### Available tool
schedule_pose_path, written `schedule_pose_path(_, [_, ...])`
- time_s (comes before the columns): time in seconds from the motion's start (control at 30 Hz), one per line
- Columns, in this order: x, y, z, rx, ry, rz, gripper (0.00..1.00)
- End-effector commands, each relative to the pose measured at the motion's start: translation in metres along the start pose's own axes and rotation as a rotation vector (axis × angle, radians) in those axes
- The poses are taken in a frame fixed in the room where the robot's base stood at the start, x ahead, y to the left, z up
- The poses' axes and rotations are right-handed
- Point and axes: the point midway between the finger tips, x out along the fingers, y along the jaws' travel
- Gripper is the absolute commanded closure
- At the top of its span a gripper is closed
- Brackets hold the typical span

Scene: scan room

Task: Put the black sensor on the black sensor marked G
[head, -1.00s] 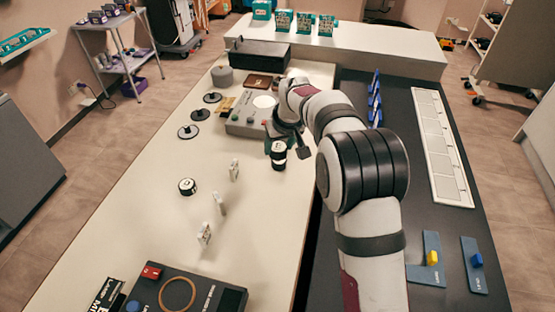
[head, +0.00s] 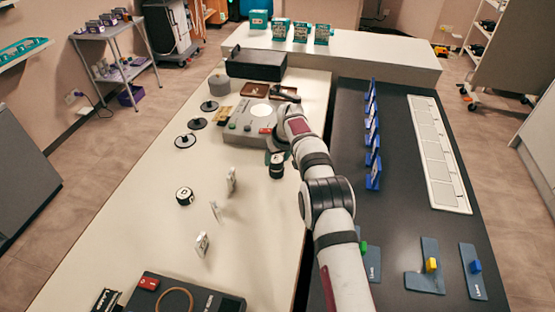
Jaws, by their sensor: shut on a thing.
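My gripper (head: 275,156) is over the right side of the pale table, partly hidden by my own wrist. It is shut on a black sensor (head: 276,171), a short dark cylinder with a white band. I cannot tell whether its base touches the table. Another black sensor (head: 185,196), a low round one with a white top and a dark mark, stands on the table to the left and nearer. Its letter is too small to read. A clear gap lies between the two.
Several small white upright pieces (head: 231,182) stand between the low sensor and the table's right side. A grey device (head: 246,121) with buttons and black discs (head: 185,141) lie farther back. Blue holders (head: 373,150) line the dark bench.

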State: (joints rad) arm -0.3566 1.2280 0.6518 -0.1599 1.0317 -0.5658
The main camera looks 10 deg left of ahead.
Motion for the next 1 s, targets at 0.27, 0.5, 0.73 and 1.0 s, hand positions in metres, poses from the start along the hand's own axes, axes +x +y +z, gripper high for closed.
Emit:
schedule_pose_path(0.27, [0.006, 0.001, 0.002, 0.001, 0.002, 0.0, 0.99])
schedule_pose_path(0.5, [0.009, 0.001, 0.004, 0.0, 0.002, 0.0, 0.2])
schedule_pose_path(0.73, [0.008, 0.001, 0.004, 0.0, 0.002, 0.0, 0.1])
schedule_pose_path(1.0, [-0.017, 0.001, 0.001, 0.0, 0.004, 0.001, 0.1])
